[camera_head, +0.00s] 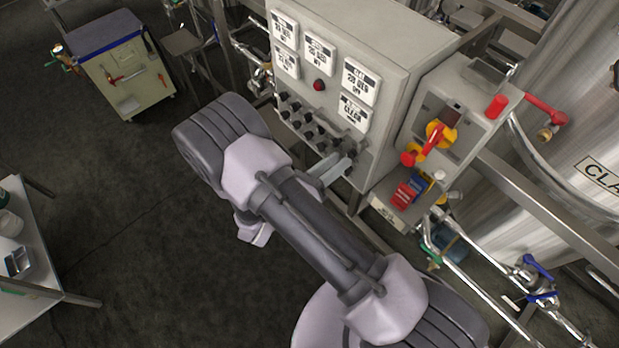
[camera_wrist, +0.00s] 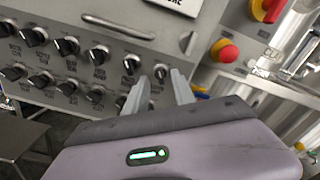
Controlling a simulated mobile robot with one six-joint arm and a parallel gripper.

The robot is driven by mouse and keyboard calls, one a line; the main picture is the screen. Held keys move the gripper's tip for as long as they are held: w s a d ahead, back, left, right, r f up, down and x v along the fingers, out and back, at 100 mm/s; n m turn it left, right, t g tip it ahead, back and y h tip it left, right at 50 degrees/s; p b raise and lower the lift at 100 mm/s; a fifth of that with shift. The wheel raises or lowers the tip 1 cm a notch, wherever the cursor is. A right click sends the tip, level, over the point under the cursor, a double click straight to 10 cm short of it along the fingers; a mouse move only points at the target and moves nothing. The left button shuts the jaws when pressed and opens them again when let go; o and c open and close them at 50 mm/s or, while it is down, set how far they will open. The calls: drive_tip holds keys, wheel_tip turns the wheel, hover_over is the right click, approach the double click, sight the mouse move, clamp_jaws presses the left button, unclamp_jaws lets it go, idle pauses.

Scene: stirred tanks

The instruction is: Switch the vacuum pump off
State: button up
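The grey control panel (camera_head: 345,45) carries two rows of black rotary knobs (camera_head: 305,115) along its lower front. They also show in the wrist view (camera_wrist: 98,54), each with a small label too blurred to read, so I cannot tell which one is for the vacuum pump. My gripper (camera_head: 342,165) is at the lower right end of these rows. I cannot tell whether either finger touches that knob.
A box with a red-yellow rotary handle (camera_head: 433,143) stands right of the panel. A red button (camera_wrist: 225,51) is right of my fingers. Steel tanks (camera_head: 570,130) and pipes crowd the right. A cart (camera_head: 125,80) stands back left; open floor lies left.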

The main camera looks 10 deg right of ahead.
drive_tip(key=p+v, duration=0.1)
drive_tip(key=v, duration=1.3)
drive_tip(key=shift+s+a+r, duration=0.1)
drive_tip(key=s+d+r+m+g+y+b, duration=0.25)
drive_tip(key=d+r+m+g, duration=0.3)
drive_tip(key=m, duration=0.35)
drive_tip(key=s+d+r+m+g+y+b, duration=0.25)
drive_tip(key=d+r+m+g+y, duration=0.2)
drive_tip(key=m+g, duration=0.35)
drive_tip(key=s+r+m+t+y+b, duration=0.4)
drive_tip(key=r+m+t+y, duration=0.3)
drive_tip(key=m, duration=1.1)
drive_tip(key=shift+d+r+m+t+y+b, duration=0.4)
drive_tip(key=shift+t+y, duration=0.45)
drive_tip(key=shift+y, duration=0.45)
drive_tip(key=shift+s+a, duration=0.1)
